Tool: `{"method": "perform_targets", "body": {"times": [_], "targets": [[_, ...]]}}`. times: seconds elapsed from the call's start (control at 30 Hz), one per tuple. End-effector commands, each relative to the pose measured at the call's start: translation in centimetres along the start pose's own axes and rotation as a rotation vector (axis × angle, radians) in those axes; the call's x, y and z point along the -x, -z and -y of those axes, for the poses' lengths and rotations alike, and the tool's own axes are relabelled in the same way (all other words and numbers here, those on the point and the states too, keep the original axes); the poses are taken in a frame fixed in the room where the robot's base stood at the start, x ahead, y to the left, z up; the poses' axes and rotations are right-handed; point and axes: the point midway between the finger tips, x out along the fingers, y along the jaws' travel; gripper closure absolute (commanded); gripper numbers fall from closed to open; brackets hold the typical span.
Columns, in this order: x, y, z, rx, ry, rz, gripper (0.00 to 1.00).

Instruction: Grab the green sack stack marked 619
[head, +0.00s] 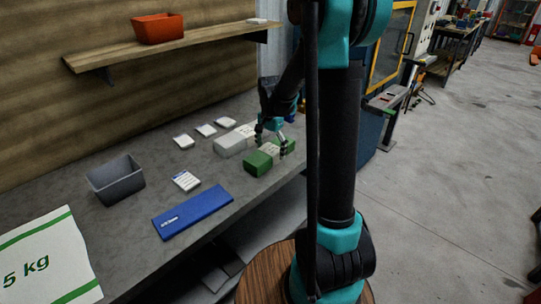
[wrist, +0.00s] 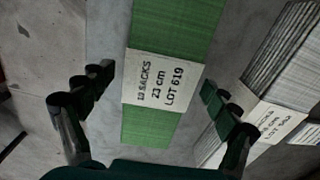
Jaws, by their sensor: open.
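The green sack stack (head: 258,163) lies on the grey bench beneath my gripper (head: 271,147). In the wrist view the green stack (wrist: 176,30) runs up the middle, with a white band (wrist: 163,80) around it reading "23 cm, LOT 619". My gripper (wrist: 158,86) is open, with one finger on each side of the band. I cannot tell how far the fingertips are above the bench. A grey sack stack (head: 229,144) lies beside the green one.
A blue flat item (head: 193,211), a printed card (head: 185,181) and a grey bin (head: 116,180) lie to the left on the bench (head: 130,222). Small white packets (head: 206,130) lie behind. A shelf (head: 185,40) with an orange bin (head: 158,28) hangs above.

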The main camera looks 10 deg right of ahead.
Motion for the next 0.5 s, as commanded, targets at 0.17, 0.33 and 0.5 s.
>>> {"method": "perform_targets", "body": {"times": [0.17, 0.33, 0.5], "targets": [[-1.27, -0.01, -0.01, 0.000, 0.000, 0.000, 0.11], [-1.32, -0.02, -0.03, 0.000, 0.000, 0.000, 0.11], [-1.30, -0.01, -0.02, 0.000, 0.000, 0.000, 0.26]]}}
